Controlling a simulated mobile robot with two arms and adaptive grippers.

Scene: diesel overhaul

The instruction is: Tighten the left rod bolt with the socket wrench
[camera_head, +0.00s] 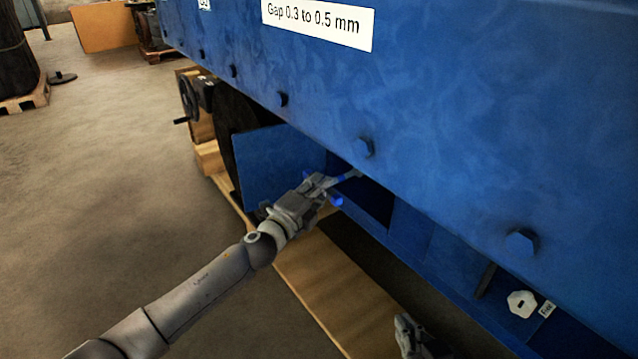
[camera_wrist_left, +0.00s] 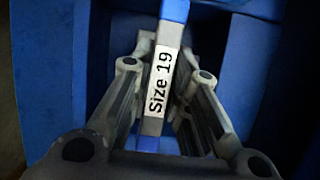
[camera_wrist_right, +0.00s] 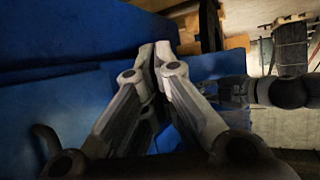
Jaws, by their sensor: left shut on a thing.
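My left gripper (camera_head: 318,184) is shut on the socket wrench (camera_head: 346,176) at the opening under the blue engine side. In the left wrist view the wrench shows a white "Size 19" label (camera_wrist_left: 160,82) between the fingers (camera_wrist_left: 163,62), with blue parts above and below it. The wrench's far end reaches into the opening. I cannot see the left rod bolt, nor whether the wrench sits on it. My right gripper (camera_head: 404,330) is at the bottom edge of the head view. In the right wrist view its fingertips (camera_wrist_right: 155,52) are together, with nothing visible between them.
The blue engine side (camera_head: 440,90) with large bolt heads overhangs the opening. A blue panel (camera_head: 268,165) stands left of my left gripper. A wooden board (camera_head: 325,290) lies below. A white part (camera_head: 521,303) with a small tag lies on a blue ledge at right.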

